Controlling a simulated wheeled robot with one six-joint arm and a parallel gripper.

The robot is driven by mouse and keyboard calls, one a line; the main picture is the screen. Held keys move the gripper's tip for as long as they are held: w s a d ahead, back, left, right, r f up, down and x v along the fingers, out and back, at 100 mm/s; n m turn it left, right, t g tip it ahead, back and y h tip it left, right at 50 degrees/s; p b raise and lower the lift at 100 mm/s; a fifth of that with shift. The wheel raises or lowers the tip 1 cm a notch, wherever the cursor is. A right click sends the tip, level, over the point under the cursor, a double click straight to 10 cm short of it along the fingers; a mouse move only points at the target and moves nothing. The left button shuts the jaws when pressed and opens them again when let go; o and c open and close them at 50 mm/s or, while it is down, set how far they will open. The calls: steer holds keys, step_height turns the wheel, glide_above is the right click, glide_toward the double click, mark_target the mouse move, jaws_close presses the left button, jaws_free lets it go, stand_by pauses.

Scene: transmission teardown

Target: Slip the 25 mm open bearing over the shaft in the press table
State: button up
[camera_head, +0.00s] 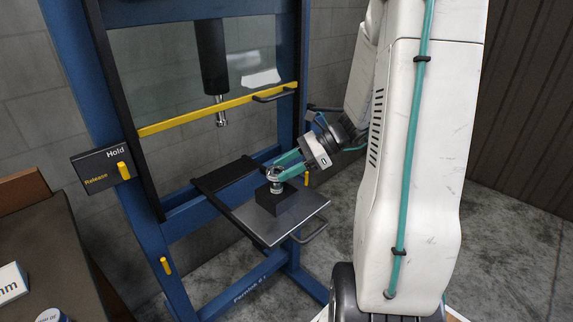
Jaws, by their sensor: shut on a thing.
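My gripper (280,167) reaches in from the right with teal fingers, shut on a small silvery ring, the bearing (273,174). The bearing is at the top of the short metal shaft (277,187), which stands upright in a black block (278,201). The block sits on the grey plate of the press table (262,231). At this size I cannot tell whether the bearing is around the shaft's top or just above it. The fingers hide part of the bearing.
The press ram (212,60) hangs above, to the left of the block. A yellow-barred guard (215,109) crosses the blue frame (85,75). A Hold/Release sign (100,168) with a yellow lever is at left. A dark bench (62,255) stands at lower left.

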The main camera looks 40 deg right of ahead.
steer(key=shift+f, duration=0.7)
steer(key=o, duration=1.1)
steer(key=v, duration=0.7)
steer(key=shift+s+d+r, duration=0.15)
steer(key=shift+s+d, duration=0.05)
steer(key=shift+d, duration=0.1)
